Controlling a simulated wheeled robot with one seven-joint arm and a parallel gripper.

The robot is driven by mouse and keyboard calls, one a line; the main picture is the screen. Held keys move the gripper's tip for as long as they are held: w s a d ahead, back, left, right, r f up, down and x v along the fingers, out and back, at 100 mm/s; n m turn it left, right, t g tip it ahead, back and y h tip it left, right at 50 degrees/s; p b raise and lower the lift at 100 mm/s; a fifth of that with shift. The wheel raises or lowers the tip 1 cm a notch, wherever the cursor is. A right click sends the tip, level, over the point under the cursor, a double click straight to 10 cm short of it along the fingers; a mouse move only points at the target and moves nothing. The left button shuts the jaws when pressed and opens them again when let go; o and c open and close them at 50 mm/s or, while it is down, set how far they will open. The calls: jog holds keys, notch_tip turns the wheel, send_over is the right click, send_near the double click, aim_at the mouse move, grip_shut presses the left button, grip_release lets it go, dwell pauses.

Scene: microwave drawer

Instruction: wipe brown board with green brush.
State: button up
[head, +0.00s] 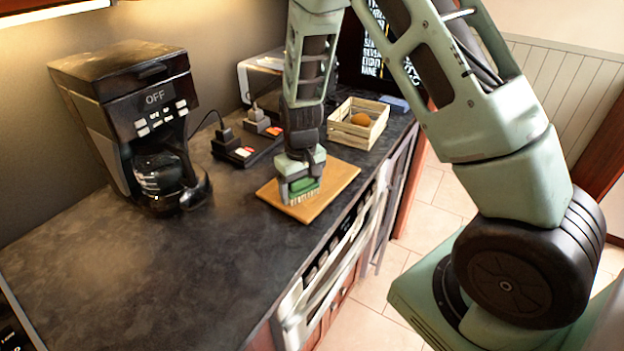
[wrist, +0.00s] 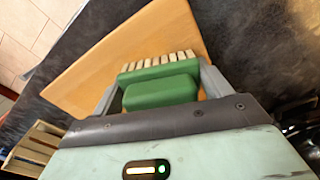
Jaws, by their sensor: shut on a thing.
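The brown board (head: 335,182) lies flat on the dark countertop, near its front edge, in the head view. It also fills the upper middle of the wrist view (wrist: 150,40). My gripper (head: 299,190) is over the left part of the board and is shut on the green brush (head: 303,186). In the wrist view the green brush (wrist: 160,91) sits between the two grey fingers, with its pale bristles pointing away from my gripper. The bristles are at or just above the board; I cannot tell whether they touch it.
A black coffee maker (head: 135,120) stands at the left. A wooden crate (head: 358,124) with a brown round item stands behind the board. Dark power blocks (head: 243,148) with cords lie left of my gripper. The countertop's front left (head: 130,270) is clear.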

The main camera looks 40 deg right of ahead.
jog(key=shift+s+a+f, duration=0.1)
jog(key=shift+s+f, duration=0.15)
jog(key=shift+f, duration=0.3)
jog(key=shift+s+a+f, duration=0.1)
jog(key=shift+s+f, duration=0.15)
jog(key=shift+f, duration=0.25)
jog(key=r+p, duration=0.2)
jog(key=p, duration=0.1)
jog(key=shift+w+r+g, duration=0.15)
jog(key=shift+w+g, duration=0.15)
jog(key=shift+w, duration=0.05)
notch_tip(320, 180, up, 3)
jog(key=p, duration=0.2)
jog(key=shift+w+d+p, duration=0.1)
jog(key=shift+d+p, duration=0.05)
jog(key=shift+p, duration=0.15)
